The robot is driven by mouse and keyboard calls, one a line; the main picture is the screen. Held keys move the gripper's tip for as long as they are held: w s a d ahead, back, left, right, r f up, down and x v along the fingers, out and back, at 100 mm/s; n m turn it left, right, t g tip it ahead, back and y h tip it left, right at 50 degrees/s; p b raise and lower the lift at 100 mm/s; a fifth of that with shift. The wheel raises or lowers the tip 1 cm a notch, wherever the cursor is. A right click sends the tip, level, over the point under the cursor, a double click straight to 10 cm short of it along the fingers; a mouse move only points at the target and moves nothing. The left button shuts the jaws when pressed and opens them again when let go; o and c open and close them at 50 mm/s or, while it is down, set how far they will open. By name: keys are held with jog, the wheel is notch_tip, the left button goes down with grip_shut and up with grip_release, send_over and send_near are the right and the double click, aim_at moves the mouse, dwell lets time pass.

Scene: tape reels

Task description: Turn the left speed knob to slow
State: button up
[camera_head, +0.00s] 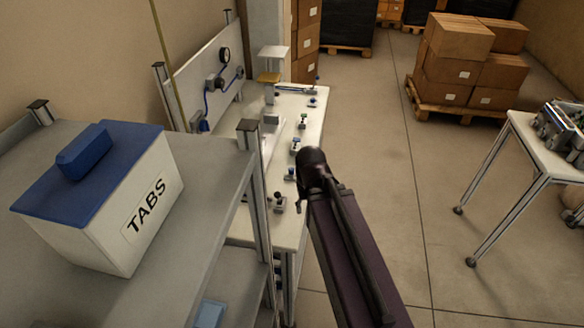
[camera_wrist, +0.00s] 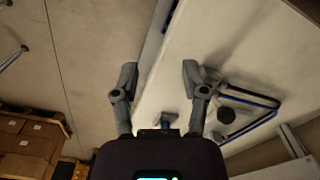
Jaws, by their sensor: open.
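My gripper (camera_wrist: 160,74) is open in the wrist view, its two grey fingers spread apart with nothing held between them. In the head view my dark arm ends above the right edge of a long white bench (camera_head: 285,235) and hides the gripper's fingers. Several small dark fittings (camera_head: 279,201) stand in a row along the bench. They are too small to tell which, if any, is the left speed knob. In the wrist view a small grey-blue fitting (camera_wrist: 167,119) shows between the finger bases, and a dark round part (camera_wrist: 226,115) lies right of the right finger.
A grey shelf (camera_head: 215,180) with a white, blue-lidded TABS box (camera_head: 105,200) stands at the left, close to the bench. An upright panel (camera_head: 210,70) with a gauge stands behind the bench. Boxes on a pallet (camera_head: 460,108) and another table (camera_head: 545,150) are at right. Floor between is clear.

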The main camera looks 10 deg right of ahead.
jog(key=shift+o, duration=0.7)
notch_tip(320, 180, up, 8)
jog(key=m+p, duration=0.8)
jog(key=m, duration=0.8)
send_over(292, 169)
jog(key=shift+f, duration=0.2)
notch_tip(292, 169, down, 13)
jog(key=b, duration=1.3)
jog(key=shift+f+b, duration=0.2)
jog(key=shift+b, duration=0.15)
